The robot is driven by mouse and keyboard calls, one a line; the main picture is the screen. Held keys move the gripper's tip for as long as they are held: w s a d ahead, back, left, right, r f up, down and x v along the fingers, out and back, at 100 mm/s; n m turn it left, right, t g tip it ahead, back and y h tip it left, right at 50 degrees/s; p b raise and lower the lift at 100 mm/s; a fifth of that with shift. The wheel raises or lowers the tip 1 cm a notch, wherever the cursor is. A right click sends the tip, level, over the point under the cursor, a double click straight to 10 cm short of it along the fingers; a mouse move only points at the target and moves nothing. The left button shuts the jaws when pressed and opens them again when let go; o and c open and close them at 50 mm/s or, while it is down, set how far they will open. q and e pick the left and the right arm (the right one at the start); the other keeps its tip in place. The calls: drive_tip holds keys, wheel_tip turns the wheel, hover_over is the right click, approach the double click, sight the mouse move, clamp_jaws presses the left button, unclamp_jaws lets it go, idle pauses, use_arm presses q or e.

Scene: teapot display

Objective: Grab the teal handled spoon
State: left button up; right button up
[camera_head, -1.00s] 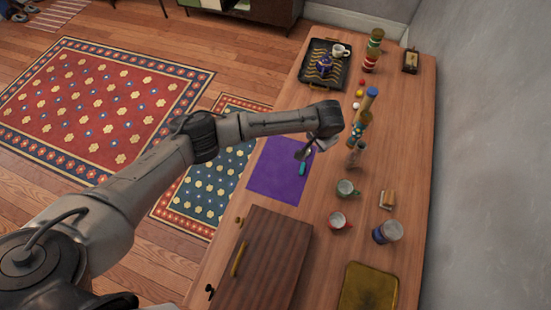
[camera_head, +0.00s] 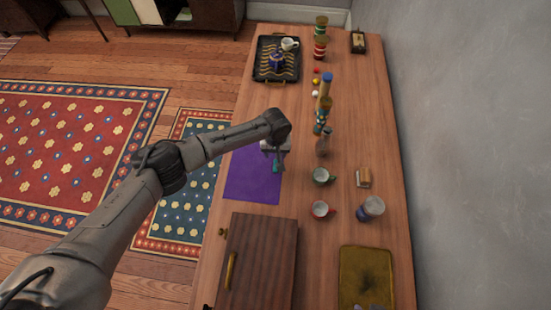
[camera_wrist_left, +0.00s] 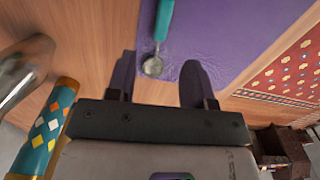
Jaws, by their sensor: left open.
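The teal handled spoon (camera_wrist_left: 160,38) lies on the purple mat (camera_wrist_left: 205,28) in the left wrist view. Its metal bowl end points toward my gripper and its handle runs out of the top of the frame. In the head view a bit of the teal handle (camera_head: 276,166) shows below my left gripper (camera_head: 275,158). In the left wrist view my left gripper (camera_wrist_left: 155,85) is open, and the spoon's bowl shows between its two dark fingers, not gripped. My right gripper is in neither current view.
A patterned cylinder (camera_wrist_left: 48,130) and a blurred metallic object (camera_wrist_left: 22,72) stand close beside my left gripper.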

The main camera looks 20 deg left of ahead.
sight(275, 161)
use_arm(q)
drive_tip(key=shift+w+a+f+b, duration=0.1)
drive_tip(key=shift+f+b, duration=0.4)
drive_tip(key=shift+f, duration=1.1)
drive_tip(key=shift+w+f+b, duration=0.1)
drive_tip(key=shift+f+b, duration=0.4)
drive_tip(key=shift+f, duration=1.1)
clamp_jaws()
